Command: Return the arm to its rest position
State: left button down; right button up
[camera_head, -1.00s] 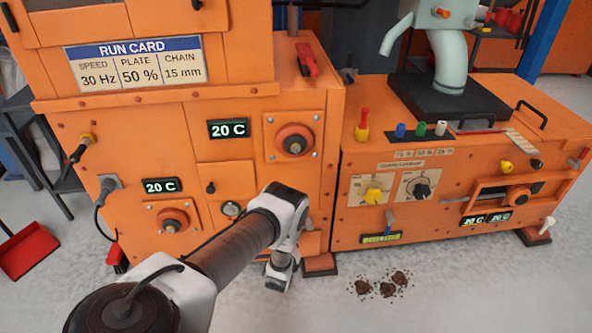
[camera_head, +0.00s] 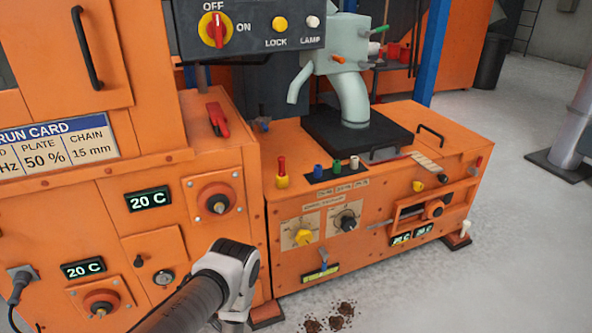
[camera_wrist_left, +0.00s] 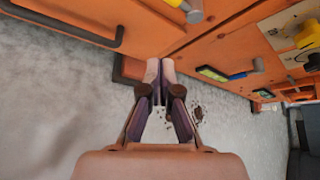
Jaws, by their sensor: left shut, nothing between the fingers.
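My left arm comes in at the bottom of the head view, with its wrist in front of the lower orange cabinet (camera_head: 150,215). Its fingers are cut off by the bottom edge there. In the left wrist view my left gripper (camera_wrist_left: 160,85) is shut and empty, its fingertips together over the pale floor near the base of the orange machine (camera_wrist_left: 140,20). It appears to hold nothing. My right gripper is not in any view.
An orange bench (camera_head: 375,200) with knobs and a grey spout (camera_head: 351,100) stands right of the cabinet. Brown clumps (camera_head: 328,318) lie on the floor in front. A switch panel (camera_head: 250,30) hangs at the top. Open floor (camera_head: 500,270) lies at the right.

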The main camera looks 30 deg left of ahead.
pick_arm(q)
jog(key=w+d+r+t, duration=0.1)
jog(key=w+d+r, duration=0.2)
jog(key=w+r, duration=0.35)
jog(key=s+d+r+n+g+h, duration=0.2)
jog(key=s+d+r+h, duration=0.15)
jog(key=d, duration=0.35)
jog(key=s+d+n+g+h, duration=0.1)
jog(key=s+d+n+g, duration=0.15)
jog(key=s+n, duration=0.55)
jog(key=s+d+n+g+h, duration=0.15)
jog(key=s+n+g, duration=0.3)
jog(key=s, duration=0.55)
jog(key=s+d+n+g+h, duration=0.1)
jog(key=s+d+n+g, duration=0.2)
jog(key=s+n, duration=0.5)
notch_tip(320, 180, up, 29)
jog(key=p, duration=2.8)
jog(key=shift+s+d+f+y, duration=0.15)
jog(key=shift+s+y, duration=0.15)
jog(key=shift+s, duration=0.15)
